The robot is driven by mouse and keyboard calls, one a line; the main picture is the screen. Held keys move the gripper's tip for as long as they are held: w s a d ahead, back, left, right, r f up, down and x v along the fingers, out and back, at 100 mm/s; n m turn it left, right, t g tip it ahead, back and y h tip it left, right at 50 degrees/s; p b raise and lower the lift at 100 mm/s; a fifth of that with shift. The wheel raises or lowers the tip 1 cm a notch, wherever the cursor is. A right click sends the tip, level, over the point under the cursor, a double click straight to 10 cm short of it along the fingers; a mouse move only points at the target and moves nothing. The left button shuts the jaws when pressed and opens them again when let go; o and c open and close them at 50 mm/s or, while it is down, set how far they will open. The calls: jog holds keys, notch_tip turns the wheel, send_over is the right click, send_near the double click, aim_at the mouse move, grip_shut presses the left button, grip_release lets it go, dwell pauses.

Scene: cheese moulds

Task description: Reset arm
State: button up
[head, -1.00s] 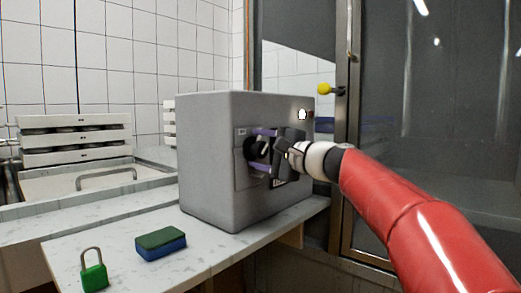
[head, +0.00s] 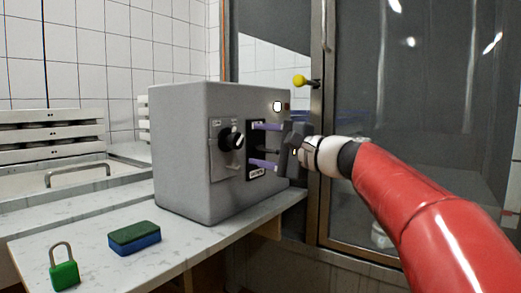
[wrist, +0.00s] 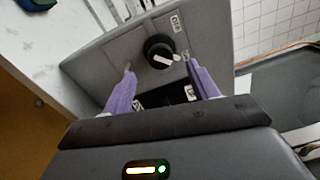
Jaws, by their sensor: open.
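My gripper (head: 266,145) is in front of the grey box (head: 185,150) in the head view, at the end of my red arm. Its two purple fingers are spread apart with nothing between them. The box carries a black rotary knob (head: 232,139) on a grey plate, left of the fingers. In the wrist view the gripper (wrist: 156,75) shows both purple fingers apart, with the knob (wrist: 160,52) beyond the gap between them. Whether a fingertip touches the box face is hard to tell.
A green padlock (head: 64,274) and a green-and-blue sponge (head: 134,238) lie on the white counter (head: 100,270), left of the box. Stacked white moulds (head: 50,137) stand behind at left. A metal-framed glass door (head: 420,110) with a yellow knob (head: 299,81) is at right.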

jog(key=s+d+f+n+g+h+p, duration=0.1)
jog(key=s+f+n+g+h+p, duration=0.45)
jog(key=s+f, duration=0.8)
jog(key=s+d+f+n+h+p, duration=0.2)
jog(key=s+d+f+h, duration=0.2)
jog(key=s, duration=0.4)
jog(key=s+d+f+n+h+p, duration=0.2)
jog(key=s+d+f+h+p, duration=0.1)
jog(key=s+d+f+h, duration=0.2)
jog(key=s+d+f, duration=0.2)
jog(key=s, duration=0.1)
jog(key=shift+s+d+f, duration=0.15)
jog(key=shift+s+f, duration=0.15)
jog(key=shift+s, duration=0.1)
